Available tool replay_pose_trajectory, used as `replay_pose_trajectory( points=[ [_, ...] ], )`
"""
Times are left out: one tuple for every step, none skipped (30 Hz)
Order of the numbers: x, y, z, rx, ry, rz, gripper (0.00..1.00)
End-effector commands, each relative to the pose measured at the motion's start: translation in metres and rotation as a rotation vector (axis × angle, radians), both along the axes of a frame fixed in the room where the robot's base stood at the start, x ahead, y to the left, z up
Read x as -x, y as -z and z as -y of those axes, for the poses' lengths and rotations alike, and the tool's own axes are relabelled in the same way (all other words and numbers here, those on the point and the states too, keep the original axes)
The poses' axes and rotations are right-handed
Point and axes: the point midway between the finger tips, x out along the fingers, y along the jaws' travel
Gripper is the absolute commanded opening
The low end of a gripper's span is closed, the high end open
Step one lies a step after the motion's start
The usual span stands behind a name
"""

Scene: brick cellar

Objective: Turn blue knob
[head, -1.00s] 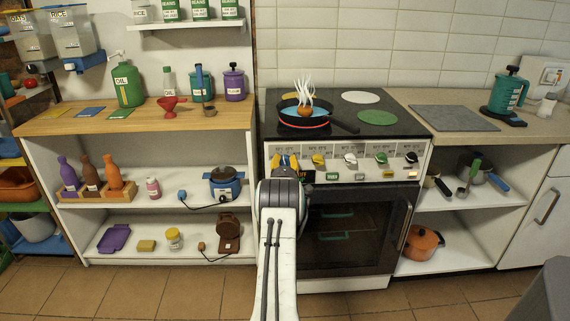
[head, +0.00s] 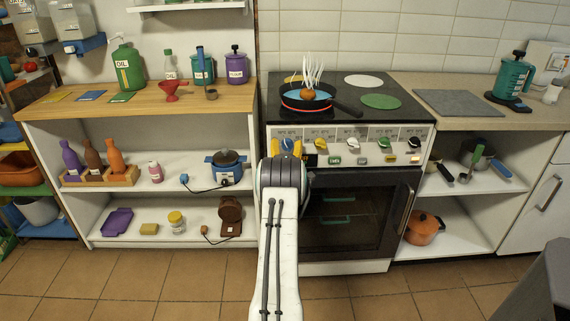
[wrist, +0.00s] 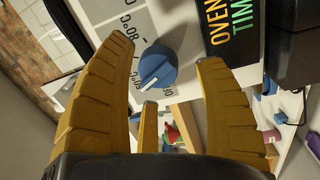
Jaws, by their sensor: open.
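The blue knob (head: 288,144) is on the left end of the stove's front panel, and it also shows in the wrist view (wrist: 159,66) with a white pointer line and printed numbers around it. My gripper (head: 287,150) is in front of the knob. In the wrist view its yellow fingers (wrist: 163,75) are open, one to each side of the knob with gaps between, and a third finger shows below it. The fingers do not visibly touch the knob. The head view partly hides the knob's lower edge behind my gripper.
To the right on the panel are a yellow knob (head: 320,143), a white knob (head: 354,143), a green knob (head: 384,143) and another knob. A black oven timer label (wrist: 232,35) is beside the blue knob. A pan (head: 306,98) with steaming food sits on the cooktop above.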

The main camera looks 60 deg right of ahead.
Motion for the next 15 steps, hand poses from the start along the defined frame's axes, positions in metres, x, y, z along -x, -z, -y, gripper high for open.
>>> replay_pose_trajectory(
  points=[
    [0.003, 0.0, -0.006, -0.002, 0.0, -0.001, 0.64],
    [0.005, 0.0, -0.009, -0.001, 0.0, 0.0, 0.64],
    [0.007, 0.0, -0.013, -0.002, 0.0, -0.001, 0.64],
    [0.009, 0.001, -0.017, -0.003, 0.0, -0.001, 0.64],
    [0.011, 0.001, -0.021, -0.002, 0.0, -0.001, 0.64],
    [0.014, 0.001, -0.025, -0.001, -0.001, 0.0, 0.64],
    [0.016, 0.001, -0.029, -0.002, -0.001, -0.001, 0.64],
    [0.017, 0.002, -0.033, -0.002, -0.001, -0.001, 0.64],
    [0.02, 0.001, -0.038, -0.002, -0.001, -0.001, 0.64],
    [0.022, 0.001, -0.041, -0.001, -0.001, 0.0, 0.64],
    [0.024, 0.002, -0.045, -0.002, -0.001, -0.001, 0.64],
    [0.026, 0.003, -0.049, -0.002, -0.001, -0.001, 0.64],
    [0.028, 0.002, -0.053, -0.001, -0.002, 0.0, 0.64],
    [0.03, 0.003, -0.056, -0.002, -0.002, -0.001, 0.64],
    [0.032, 0.002, -0.06, -0.001, -0.002, 0.0, 0.64]
  ],
)
